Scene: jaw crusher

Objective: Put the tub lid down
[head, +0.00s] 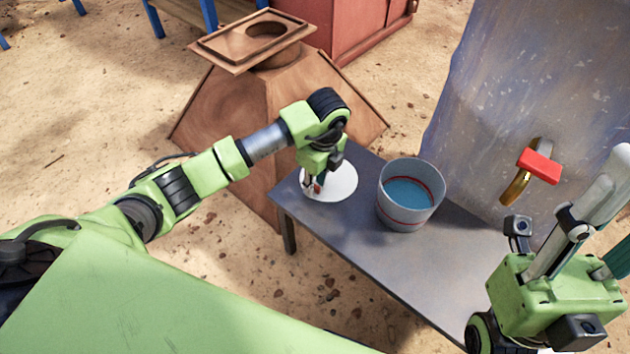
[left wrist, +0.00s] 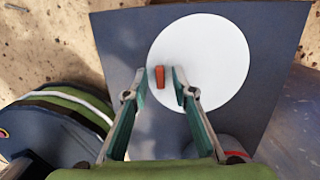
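The tub lid (head: 343,184) is a white disc lying on the far left end of the grey table (head: 365,245); it also shows in the left wrist view (left wrist: 215,65). Its small red handle (left wrist: 160,77) stands up from it. My left gripper (head: 314,187) is low over the lid. In the left wrist view its fingers (left wrist: 160,80) are apart on both sides of the handle, with gaps showing. The grey tub (head: 425,215), open on top with blue liquid inside, stands to the right of the lid. My right gripper is at the lower right, its fingers partly cut off.
A wooden stand (head: 225,110) with a holed top is behind the table. A red cabinet (head: 340,30) stands farther back. A large grey metal body (head: 480,110) with a red-handled brass valve (head: 538,165) is at the right. The table's front part is bare.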

